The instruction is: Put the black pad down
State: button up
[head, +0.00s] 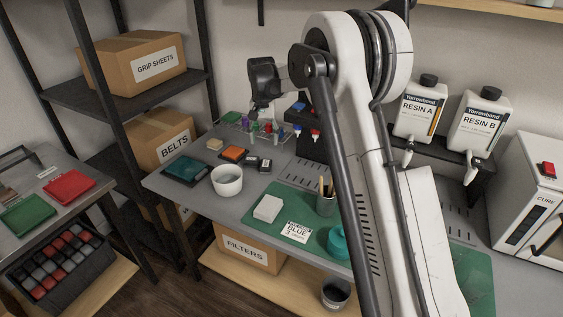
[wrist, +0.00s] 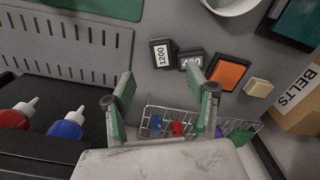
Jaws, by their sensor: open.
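Two small black pads lie flat on the grey bench, side by side. One pad (wrist: 162,54) has a white label reading 1200 and also shows in the head view (head: 265,166). The other pad (wrist: 189,62) has a label that seems to read 400, partly hidden by a fingertip; it also shows in the head view (head: 251,162). My gripper (wrist: 161,98) has its green-padded fingers spread, with nothing between them. It is near the wire rack, apart from both pads. In the head view my gripper (head: 262,106) hangs over the back of the bench.
A wire rack (wrist: 160,112) with coloured items lies below my fingers. An orange block on a black base (wrist: 229,74), a tan block (wrist: 258,87) and a white bowl (head: 227,181) are near the pads. Red (wrist: 15,117) and blue (wrist: 67,126) bottles stand at left in the wrist view.

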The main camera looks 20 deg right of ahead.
jog(key=s+r+n+t, duration=0.1)
jog(key=s+r+t, duration=0.1)
jog(key=s+r, duration=0.75)
jog(key=s+r+n+t, duration=0.1)
jog(key=s+r+t, duration=0.1)
jog(key=s+r, duration=0.8)
jog(key=s+f+n+t, duration=0.1)
jog(key=s+f, duration=0.3)
jog(key=s, duration=0.9)
jog(key=s+f+n+t, duration=0.1)
jog(key=s+f, duration=0.3)
jog(key=s, duration=0.9)
jog(key=shift+t, duration=0.6)
jog(key=shift+d, duration=0.1)
jog(key=o, duration=0.4)
jog(key=shift+w, duration=0.1)
